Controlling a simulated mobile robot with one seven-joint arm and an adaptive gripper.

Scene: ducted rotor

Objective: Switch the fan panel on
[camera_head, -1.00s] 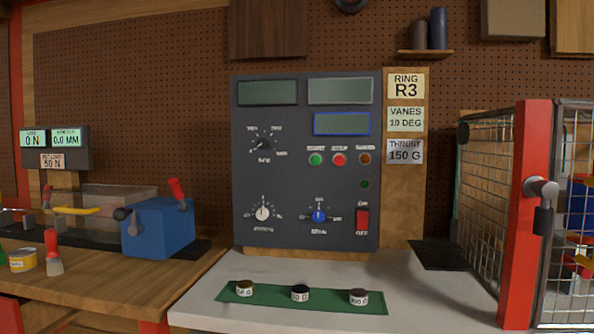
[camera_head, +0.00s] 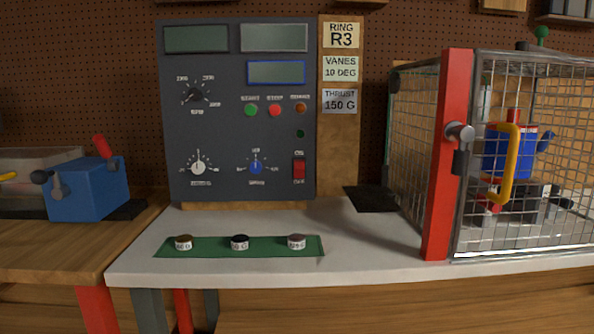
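The fan panel (camera_head: 225,120) is a dark grey upright box at the back of the white bench. Its red rocker switch (camera_head: 299,169) sits at the lower right of its face; I cannot tell its position at this size. The panel's screens, such as the blue-framed one (camera_head: 276,73), look blank. My gripper is not in view.
A green mat (camera_head: 218,253) with three small labelled weights lies in front of the panel. A mesh cage (camera_head: 540,130) with a red post (camera_head: 449,155) and yellow handle (camera_head: 508,165) stands at the right. A blue block (camera_head: 88,189) sits on the wooden bench at left.

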